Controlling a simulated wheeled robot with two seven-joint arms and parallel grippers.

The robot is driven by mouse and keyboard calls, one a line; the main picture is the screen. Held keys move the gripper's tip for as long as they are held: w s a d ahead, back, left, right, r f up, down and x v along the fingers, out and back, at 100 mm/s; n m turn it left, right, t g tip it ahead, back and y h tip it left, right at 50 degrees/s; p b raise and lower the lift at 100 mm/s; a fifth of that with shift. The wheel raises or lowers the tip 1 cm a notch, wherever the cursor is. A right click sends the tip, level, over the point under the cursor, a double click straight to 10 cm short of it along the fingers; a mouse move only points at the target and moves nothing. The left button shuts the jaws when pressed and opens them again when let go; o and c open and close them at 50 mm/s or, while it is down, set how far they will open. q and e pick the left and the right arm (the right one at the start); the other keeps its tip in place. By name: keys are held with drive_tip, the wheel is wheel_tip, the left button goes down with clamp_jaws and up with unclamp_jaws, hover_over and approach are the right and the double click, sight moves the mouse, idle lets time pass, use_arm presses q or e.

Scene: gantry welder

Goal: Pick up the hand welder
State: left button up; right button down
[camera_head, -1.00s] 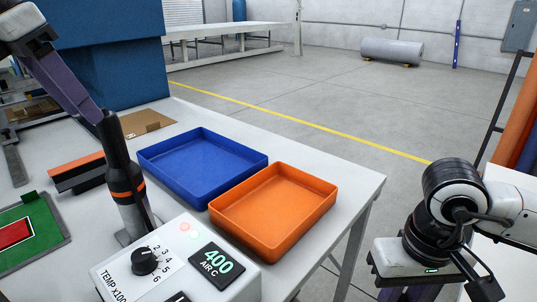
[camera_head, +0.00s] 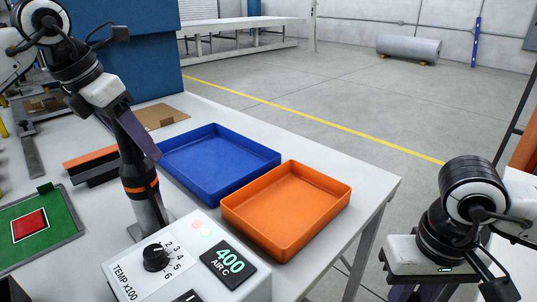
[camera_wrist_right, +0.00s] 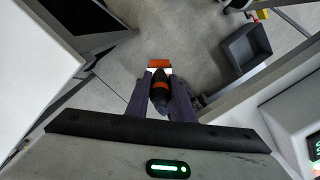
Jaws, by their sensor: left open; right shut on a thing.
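The hand welder (camera_head: 137,172), a black tool with an orange band and a grey lower barrel, stands nearly upright behind the control box in the head view. My left gripper (camera_head: 146,148) is open at its upper part, coming down from the upper left. One purple finger shows beside the black handle; the other is hidden, and contact cannot be told. My right gripper (camera_wrist_right: 161,95) is shut on a dark thing with an orange band (camera_wrist_right: 160,86) in the right wrist view. In the head view the right gripper is mostly cut off at the lower right.
A control box (camera_head: 190,262) reading 400 stands at the front. A blue tray (camera_head: 222,165) and an orange tray (camera_head: 286,210), both empty, lie to its right and behind. A green board with a red square (camera_head: 30,224) and a dark-and-orange block (camera_head: 90,165) lie left.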

use_arm(q)
clamp_jaws()
drive_tip(key=shift+w+r, duration=0.1)
idle(0.4)
